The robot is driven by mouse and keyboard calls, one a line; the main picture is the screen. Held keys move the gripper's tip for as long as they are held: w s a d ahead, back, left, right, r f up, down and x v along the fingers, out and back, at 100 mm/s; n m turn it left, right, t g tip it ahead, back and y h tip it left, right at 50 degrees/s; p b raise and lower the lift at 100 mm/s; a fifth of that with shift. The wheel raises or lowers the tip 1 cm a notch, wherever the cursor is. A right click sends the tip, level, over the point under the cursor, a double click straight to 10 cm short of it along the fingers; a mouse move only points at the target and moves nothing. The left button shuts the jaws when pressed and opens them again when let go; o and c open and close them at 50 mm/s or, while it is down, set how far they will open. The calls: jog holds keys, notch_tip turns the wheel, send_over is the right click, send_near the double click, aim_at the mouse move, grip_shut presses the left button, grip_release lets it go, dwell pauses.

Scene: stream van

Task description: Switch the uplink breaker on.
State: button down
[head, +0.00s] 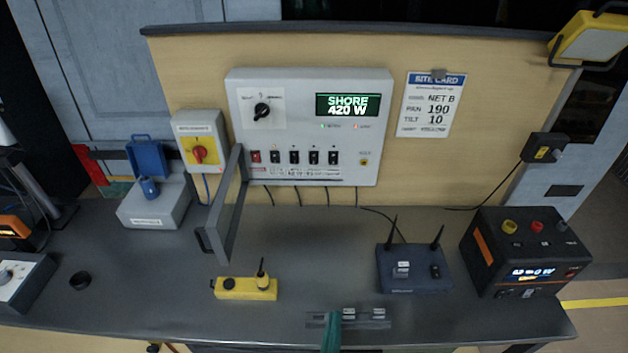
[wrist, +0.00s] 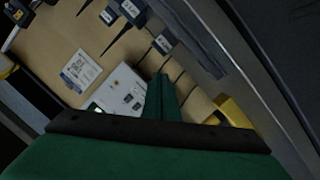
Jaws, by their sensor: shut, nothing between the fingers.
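The white power panel (head: 310,108) on the back board has a screen reading "SHORE 420 W". Along its lower part is a row of breakers (head: 304,157), one red and several black; their labels are too small to read, so I cannot tell which is the uplink breaker or its position. A grey hinged cover (head: 232,205) stands swung open at the panel's left. The panel also shows in the wrist view (wrist: 122,92). My gripper (head: 332,318) is shut and empty, green, low at the bench's front, well away from the breakers. It also shows in the wrist view (wrist: 160,80).
A yellow box (head: 240,289) lies on the bench below the cover. A dark router (head: 413,271) with two antennas and a black power unit (head: 525,252) stand at right. A yellow-red rotary switch (head: 199,151) is left of the panel. The bench before the panel is mostly clear.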

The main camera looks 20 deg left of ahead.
jog(key=w+a+r+n+y, duration=0.1)
jog(key=w+a+r+n, duration=0.4)
jog(key=w+r, duration=0.3)
jog(key=w+a+r+n+y, duration=0.1)
jog(key=w+a+r+n, duration=0.4)
jog(key=r, duration=0.7)
jog(key=w+n, duration=0.2)
jog(key=w, duration=0.2)
jog(key=shift+a+y, duration=0.3)
jog(key=shift+a, duration=0.05)
jog(key=shift+w, duration=0.15)
